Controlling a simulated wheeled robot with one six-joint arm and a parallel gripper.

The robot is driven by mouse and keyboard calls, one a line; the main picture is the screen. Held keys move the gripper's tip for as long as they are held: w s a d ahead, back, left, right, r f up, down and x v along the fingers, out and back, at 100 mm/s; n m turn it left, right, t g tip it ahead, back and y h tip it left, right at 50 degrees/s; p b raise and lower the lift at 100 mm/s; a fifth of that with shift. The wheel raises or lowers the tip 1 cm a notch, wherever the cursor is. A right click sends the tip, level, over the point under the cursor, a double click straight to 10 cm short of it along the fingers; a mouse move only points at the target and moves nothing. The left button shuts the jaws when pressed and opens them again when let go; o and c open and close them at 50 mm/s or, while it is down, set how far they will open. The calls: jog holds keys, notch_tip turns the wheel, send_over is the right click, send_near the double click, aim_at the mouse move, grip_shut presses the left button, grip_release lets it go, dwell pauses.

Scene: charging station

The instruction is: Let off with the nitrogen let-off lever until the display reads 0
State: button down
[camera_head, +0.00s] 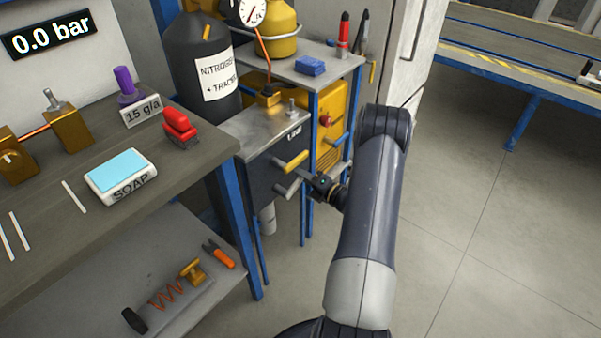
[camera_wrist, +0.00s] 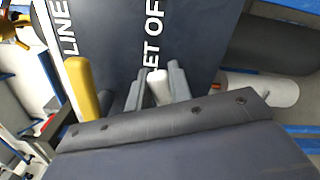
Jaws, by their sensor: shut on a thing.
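The display (camera_head: 47,38) at the top left of the head view reads 0.0 bar. The let-off lever (camera_wrist: 158,88) is a pale grey handle on the dark panel (camera_wrist: 140,30), beside lettering that reads "ET OF", partly cut off. It also shows in the head view as a grey handle (camera_head: 286,188) below the yellow line lever (camera_head: 292,162). My gripper (camera_wrist: 156,90) is shut on the let-off lever, with one finger on each side of it. In the head view my gripper (camera_head: 308,182) is at the panel's front. The lever's root is partly hidden.
The yellow line lever (camera_wrist: 82,88) stands close to the left of my fingers. A black nitrogen cylinder (camera_head: 190,70) stands behind the panel. The workbench (camera_head: 60,240) is on the left. Open floor (camera_head: 480,230) lies to the right of my arm.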

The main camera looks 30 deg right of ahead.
jog(key=shift+w+d+f+m, duration=0.1)
jog(key=shift+d+f+m, duration=0.05)
jog(key=shift+f+m, duration=0.85)
jog(key=shift+d+f+m, duration=0.15)
jog(key=shift+f+m, duration=0.4)
jog(key=shift+m, duration=0.75)
jog(key=c, duration=1.3)
grip_release()
jog(key=v, duration=1)
jog(key=shift+s+d+p, duration=0.15)
jog(key=shift+s+p, duration=0.25)
jog(key=shift+w, duration=0.1)
jog(key=b+x, duration=0.1)
jog(key=x, duration=0.9)
jog(key=shift+w, duration=0.2)
jog(key=shift+w+r, duration=0.1)
